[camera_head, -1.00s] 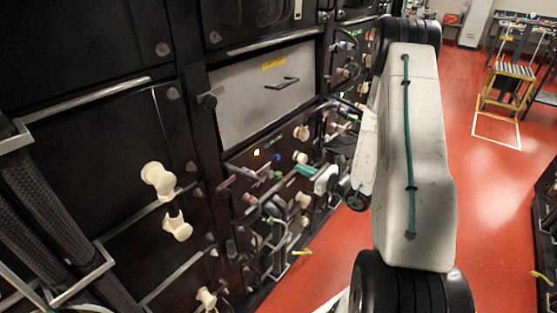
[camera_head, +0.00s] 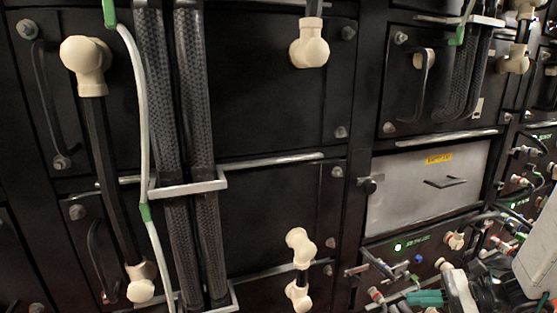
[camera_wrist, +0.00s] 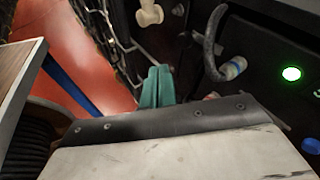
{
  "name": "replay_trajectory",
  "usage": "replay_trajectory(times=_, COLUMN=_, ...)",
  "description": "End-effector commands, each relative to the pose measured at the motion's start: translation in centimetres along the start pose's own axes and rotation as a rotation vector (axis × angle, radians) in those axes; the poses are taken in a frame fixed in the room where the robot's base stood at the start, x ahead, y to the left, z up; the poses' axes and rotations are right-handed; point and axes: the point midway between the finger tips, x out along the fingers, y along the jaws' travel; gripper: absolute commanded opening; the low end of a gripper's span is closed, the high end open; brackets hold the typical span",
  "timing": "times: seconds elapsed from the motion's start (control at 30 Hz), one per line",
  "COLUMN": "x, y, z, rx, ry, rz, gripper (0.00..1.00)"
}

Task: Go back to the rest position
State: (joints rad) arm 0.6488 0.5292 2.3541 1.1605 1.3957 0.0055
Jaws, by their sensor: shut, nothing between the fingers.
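My gripper (camera_head: 426,298) shows at the lower right of the head view, with its teal fingers pointing left in front of the lower panel of the rack. In the wrist view its teal fingers (camera_wrist: 157,87) are together, with nothing between them. It holds nothing. The fingers are close to the rack face; whether they touch it I cannot tell. A white link of my arm (camera_head: 540,245) is cut off by the right edge of the head view.
The black battery rack (camera_head: 265,100) fills the head view. Cream connectors (camera_head: 301,246), braided cables (camera_head: 190,120) and a grey panel with a handle (camera_head: 425,190) are on it. In the wrist view, a grey hose (camera_wrist: 212,45) is close by; red floor (camera_wrist: 85,60) lies left.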

Motion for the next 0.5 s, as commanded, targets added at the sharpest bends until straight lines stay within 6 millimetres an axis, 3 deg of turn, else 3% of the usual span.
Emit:
replay_trajectory(times=0.03, x=0.3, y=1.2, z=2.1, rx=-0.075, ry=0.032, rz=0.098, gripper=0.0)
replay_trajectory(times=0.2, x=0.4, y=5.6, z=6.7, rx=-0.303, ry=0.146, rz=0.413, gripper=0.0)
replay_trajectory(times=0.5, x=-2.4, y=11.2, z=12.2, rx=-0.712, ry=0.39, rz=0.865, gripper=0.0)
